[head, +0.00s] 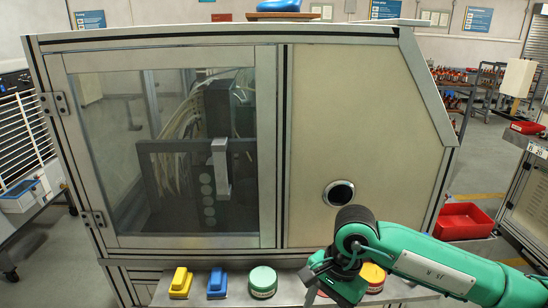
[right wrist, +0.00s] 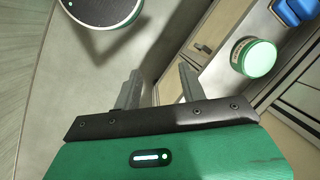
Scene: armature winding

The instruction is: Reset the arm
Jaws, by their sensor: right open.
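My right arm comes in from the lower right in the head view, its wrist low in front of the cabinet's shelf. In the right wrist view my right gripper (right wrist: 158,88) has its two grey fingers apart with nothing between them. A green round button (head: 263,282) sits on the shelf left of my wrist; it also shows in the right wrist view (right wrist: 258,58), beyond the fingers and apart from them. An orange-yellow round button (head: 373,275) is partly hidden behind my arm, and a red one is mostly hidden. My left gripper is not in view.
A large cabinet (head: 365,120) with a glazed door (head: 100,150) stands behind the shelf. A yellow block (head: 180,284) and a blue block (head: 217,284) sit at the shelf's left. A red bin (head: 463,221) stands right of the cabinet. Floor at far right is partly open.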

